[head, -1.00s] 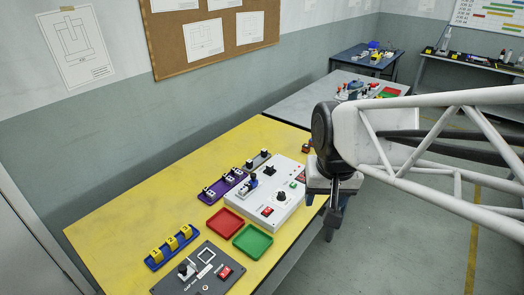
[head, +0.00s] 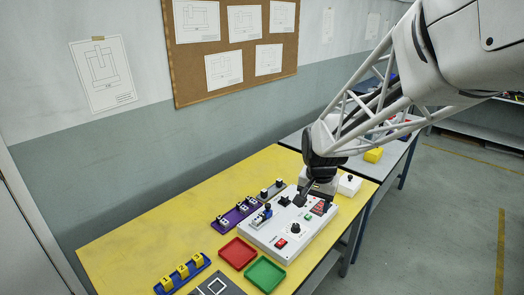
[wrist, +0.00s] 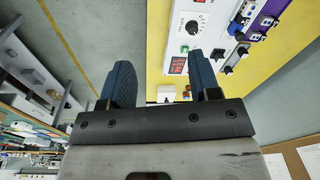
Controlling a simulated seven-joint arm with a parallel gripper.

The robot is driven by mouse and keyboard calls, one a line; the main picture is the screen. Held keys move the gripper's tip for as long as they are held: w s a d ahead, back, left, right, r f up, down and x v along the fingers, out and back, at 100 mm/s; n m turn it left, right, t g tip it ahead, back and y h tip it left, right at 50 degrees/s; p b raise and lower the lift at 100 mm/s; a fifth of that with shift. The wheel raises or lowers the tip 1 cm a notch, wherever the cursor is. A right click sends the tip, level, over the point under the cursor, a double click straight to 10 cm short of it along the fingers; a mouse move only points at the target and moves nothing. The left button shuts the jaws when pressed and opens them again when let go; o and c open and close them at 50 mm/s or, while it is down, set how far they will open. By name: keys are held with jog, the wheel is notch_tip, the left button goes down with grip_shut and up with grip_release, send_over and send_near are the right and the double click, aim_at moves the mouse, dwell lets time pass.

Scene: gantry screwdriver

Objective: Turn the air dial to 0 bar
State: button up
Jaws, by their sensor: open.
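A white control box (head: 262,236) sits on the yellow table in the head view. A round black dial (head: 295,229) stands on its top face. The dial also shows in the wrist view (wrist: 192,27), with small scale marks around it too small to read. A red numeric display (wrist: 178,65) and a green button (wrist: 184,49) lie near it. My gripper (wrist: 162,82) is open, with nothing between its two dark blue fingers. In the head view it hangs over the far end of the box, beyond the dial and apart from it.
A red tray (head: 237,253) and a green tray (head: 265,274) lie left of and in front of the box. A purple rack (head: 236,214) and a blue rack (head: 183,275) stand on the table (head: 130,238).

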jog(key=w+f+m, duration=0.2)
jog(key=w+f, duration=0.5)
jog(key=w, duration=0.2)
jog(key=m+g, duration=0.1)
jog(key=m, duration=0.1)
send_over(296, 225)
notch_tip(296, 225, down, 10)
jog(key=shift+f, duration=0.25)
jog(key=shift+f, duration=0.1)
jog(key=shift+f, duration=3.8)
jog(key=c, duration=0.9)
